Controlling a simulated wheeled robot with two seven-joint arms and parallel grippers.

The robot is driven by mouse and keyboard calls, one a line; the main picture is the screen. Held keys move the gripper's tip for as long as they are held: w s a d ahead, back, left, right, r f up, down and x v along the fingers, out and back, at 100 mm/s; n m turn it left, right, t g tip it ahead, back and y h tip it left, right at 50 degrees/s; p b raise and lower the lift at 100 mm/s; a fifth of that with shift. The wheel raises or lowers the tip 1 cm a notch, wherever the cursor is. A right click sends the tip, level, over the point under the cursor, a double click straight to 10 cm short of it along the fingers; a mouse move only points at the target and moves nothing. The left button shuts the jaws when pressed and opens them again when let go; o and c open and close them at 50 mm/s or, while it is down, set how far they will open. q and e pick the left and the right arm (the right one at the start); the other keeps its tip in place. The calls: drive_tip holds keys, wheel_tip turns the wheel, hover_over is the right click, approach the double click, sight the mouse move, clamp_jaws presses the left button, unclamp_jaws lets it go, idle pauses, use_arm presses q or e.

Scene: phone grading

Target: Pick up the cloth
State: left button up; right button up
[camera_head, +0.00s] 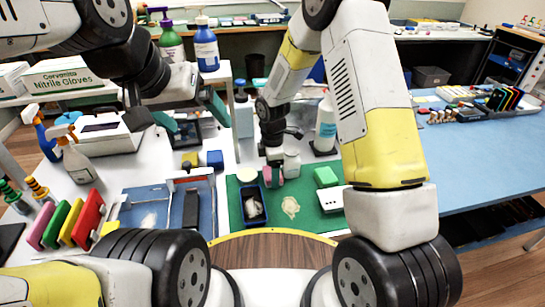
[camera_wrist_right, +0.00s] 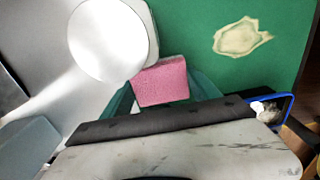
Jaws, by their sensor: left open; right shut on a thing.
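My right gripper (camera_head: 272,172) is over the green mat, shut on a pink textured block (camera_head: 267,173). In the right wrist view, this block (camera_wrist_right: 162,82) sits between the teal fingers; I cannot tell whether it is a folded cloth or a sponge. A flat, pale, irregular patch (camera_head: 290,207) lies on the mat to the right; it also shows in the right wrist view (camera_wrist_right: 242,37). A dark blue tray (camera_head: 245,217) holds something white and crumpled (camera_head: 254,207). My left gripper (camera_head: 189,116) is open and empty, above the table's left part.
A white round-topped container (camera_head: 292,162) stands beside the right gripper. A green block (camera_head: 325,177) and a white box (camera_head: 331,199) lie on the mat (camera_head: 307,222). Spray bottles (camera_head: 75,155) and coloured upright pieces (camera_head: 88,217) crowd the left. The blue table (camera_head: 470,175) at right has free room.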

wheel_tip(320, 180, up, 18)
idle(0.5)
